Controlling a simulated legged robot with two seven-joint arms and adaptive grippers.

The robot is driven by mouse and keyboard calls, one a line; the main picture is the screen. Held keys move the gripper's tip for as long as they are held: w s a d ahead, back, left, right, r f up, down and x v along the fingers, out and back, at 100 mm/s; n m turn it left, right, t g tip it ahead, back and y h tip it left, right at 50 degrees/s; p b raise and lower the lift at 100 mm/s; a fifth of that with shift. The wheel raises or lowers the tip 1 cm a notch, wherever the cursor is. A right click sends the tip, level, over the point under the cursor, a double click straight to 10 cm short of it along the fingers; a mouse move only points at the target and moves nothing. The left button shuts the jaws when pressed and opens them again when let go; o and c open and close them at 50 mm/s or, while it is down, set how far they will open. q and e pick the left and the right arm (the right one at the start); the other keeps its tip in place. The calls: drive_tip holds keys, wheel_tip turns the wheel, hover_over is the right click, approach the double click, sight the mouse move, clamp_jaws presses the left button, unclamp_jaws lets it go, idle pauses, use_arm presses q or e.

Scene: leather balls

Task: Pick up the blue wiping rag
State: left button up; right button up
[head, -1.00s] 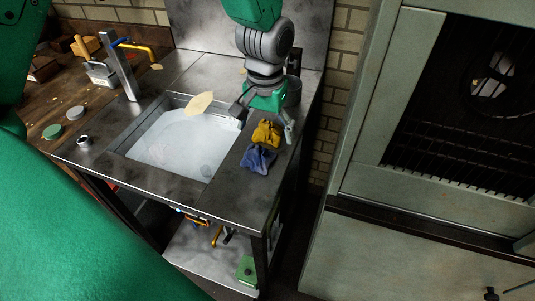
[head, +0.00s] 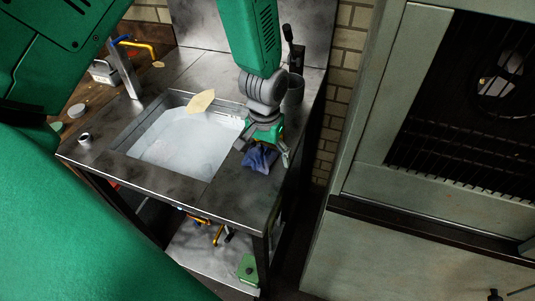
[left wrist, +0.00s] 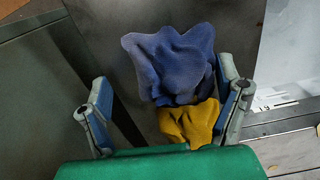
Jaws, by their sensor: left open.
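The blue wiping rag (head: 260,160) lies crumpled on the metal counter to the right of the sink. It shows whole or nearly so in the left wrist view (left wrist: 172,62). A yellow rag (left wrist: 190,122) lies against it, nearer the gripper's palm in that view; in the head view the gripper hides it. My left gripper (head: 263,152) is open and empty above the rags, pointing down. In the left wrist view its fingers (left wrist: 165,108) stand apart on both sides of the yellow rag, with the blue rag mostly beyond their tips. My right gripper is not in view.
The sink (head: 122,142) with pale contents is left of the rags, a beige flat piece (head: 201,101) at its back edge. A dark pot (head: 294,92) stands behind the gripper. A large cabinet (head: 410,185) stands to the right, across a gap. The counter's front right is clear.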

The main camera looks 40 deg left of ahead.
sight(264, 145)
use_arm(q)
drive_tip(key=shift+s+a+f, duration=0.1)
drive_tip(key=shift+a+f, duration=0.1)
drive_tip(key=shift+a, duration=0.8)
drive_tip(key=c, duration=1.3)
drive_tip(key=shift+a+f, duration=0.1)
drive_tip(key=shift+a, duration=0.25)
drive_tip(key=shift+d+r, duration=0.2)
drive_tip(key=shift+d, duration=0.3)
drive_tip(key=r, duration=0.2)
drive_tip(key=d+r, duration=0.1)
drive_tip(key=r, duration=0.1)
drive_tip(key=shift+w+d+r, duration=0.15)
drive_tip(key=shift+w, duration=0.05)
drive_tip(key=r, duration=0.2)
drive_tip(key=a+r, duration=0.1)
drive_tip(key=r, duration=0.1)
drive_tip(key=shift+s+r, duration=0.15)
drive_tip(key=shift+r, duration=0.05)
drive_tip(key=shift+a+r, duration=0.4)
drive_tip(key=shift+r, duration=0.1)
drive_tip(key=shift+d, duration=0.1)
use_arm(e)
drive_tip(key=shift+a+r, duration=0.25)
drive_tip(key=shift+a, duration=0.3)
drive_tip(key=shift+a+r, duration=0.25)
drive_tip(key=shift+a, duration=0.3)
